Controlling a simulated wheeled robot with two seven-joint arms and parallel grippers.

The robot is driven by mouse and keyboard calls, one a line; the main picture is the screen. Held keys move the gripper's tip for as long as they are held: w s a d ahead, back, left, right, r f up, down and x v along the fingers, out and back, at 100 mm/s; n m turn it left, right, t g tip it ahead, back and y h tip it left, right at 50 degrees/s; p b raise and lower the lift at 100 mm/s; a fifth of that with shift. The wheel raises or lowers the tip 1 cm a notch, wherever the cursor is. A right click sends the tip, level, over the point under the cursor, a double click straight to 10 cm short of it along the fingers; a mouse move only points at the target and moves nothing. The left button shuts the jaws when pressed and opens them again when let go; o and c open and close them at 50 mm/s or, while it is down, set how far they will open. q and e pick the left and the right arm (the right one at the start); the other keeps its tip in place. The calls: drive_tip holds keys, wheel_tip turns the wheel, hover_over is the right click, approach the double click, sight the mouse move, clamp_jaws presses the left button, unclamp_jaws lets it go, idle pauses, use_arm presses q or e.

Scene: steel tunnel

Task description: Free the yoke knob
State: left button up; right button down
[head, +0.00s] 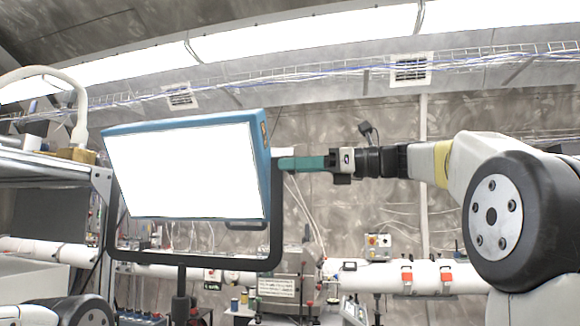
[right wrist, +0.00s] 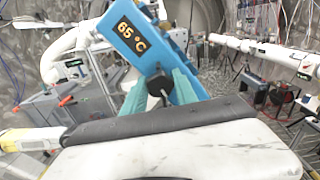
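A lamp (head: 185,170) with a bright white face and blue housing sits tilted in a black U-shaped yoke (head: 190,257). Its blue side with a "65 °C" display shows in the right wrist view (right wrist: 128,40). My right gripper (head: 284,163) reaches in from the right, its teal fingers at the lamp's right side by the yoke arm's top. In the right wrist view, the dark yoke knob (right wrist: 160,85) lies between the fingertips (right wrist: 161,78), which appear to touch it on both sides. The fingers hide the knob in the head view. My left gripper is out of view.
A metal shelf (head: 45,165) stands at the left. A white pipe (head: 410,275) with red clamps runs along the wall behind. Equipment stands low behind the lamp. The space above the right arm is clear.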

drive_tip(key=shift+n, duration=0.5)
drive_tip(key=n, duration=0.6)
drive_tip(key=shift+n, duration=0.3)
drive_tip(key=n, duration=0.4)
drive_tip(key=shift+f+n, duration=0.1)
drive_tip(key=shift+n, duration=2)
drive_tip(key=c, duration=1)
unclamp_jaws()
drive_tip(key=shift+o, duration=0.2)
drive_tip(key=shift+d, duration=0.1)
